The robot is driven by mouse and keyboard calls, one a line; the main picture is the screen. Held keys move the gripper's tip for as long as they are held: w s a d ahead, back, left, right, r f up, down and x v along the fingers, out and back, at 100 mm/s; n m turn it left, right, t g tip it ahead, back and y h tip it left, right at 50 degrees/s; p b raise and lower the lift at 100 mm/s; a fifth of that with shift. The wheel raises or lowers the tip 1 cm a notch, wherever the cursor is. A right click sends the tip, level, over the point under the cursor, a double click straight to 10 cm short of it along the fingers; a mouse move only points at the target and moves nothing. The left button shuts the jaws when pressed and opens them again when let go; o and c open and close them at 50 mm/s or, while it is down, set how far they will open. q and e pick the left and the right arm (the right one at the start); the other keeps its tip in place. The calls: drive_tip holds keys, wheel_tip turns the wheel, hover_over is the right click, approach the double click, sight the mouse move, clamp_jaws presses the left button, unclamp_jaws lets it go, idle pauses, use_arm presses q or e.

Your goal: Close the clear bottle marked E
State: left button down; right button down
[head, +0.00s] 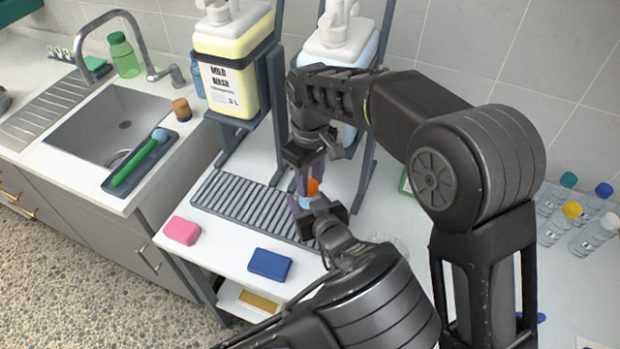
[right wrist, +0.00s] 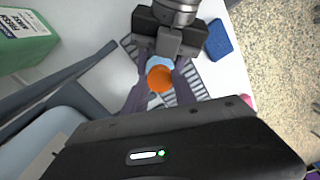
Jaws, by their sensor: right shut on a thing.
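My right gripper (head: 309,180) reaches down over the drain grille in the head view and is shut on an orange cap (head: 312,188). In the right wrist view the orange cap (right wrist: 160,79) sits between its two purple-grey fingers. Right against the cap is a pale blue, clear-looking bottle (head: 308,203), mostly hidden; it also shows in the right wrist view (right wrist: 159,63). My left gripper (head: 322,214) is at this bottle from below and appears shut around it. No letter E is readable, and I cannot tell whether the cap is seated.
Several clear bottles with coloured caps (head: 592,235) stand at the right. A yellow soap jug (head: 232,75) and a pale blue jug (head: 338,48) stand on racks behind. A pink sponge (head: 182,230) and a blue sponge (head: 270,264) lie near the front edge. A sink (head: 105,125) is left.

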drive_tip(key=c, duration=1)
unclamp_jaws()
drive_tip(key=shift+r, duration=2.3)
drive_tip(key=shift+c, duration=0.4)
drive_tip(key=n, duration=0.1)
drive_tip(key=r+n, duration=0.1)
drive_tip(key=n, duration=0.1)
drive_tip(key=shift+r, duration=0.3)
wheel_tip(320, 180, up, 2)
drive_tip(key=n, duration=0.5)
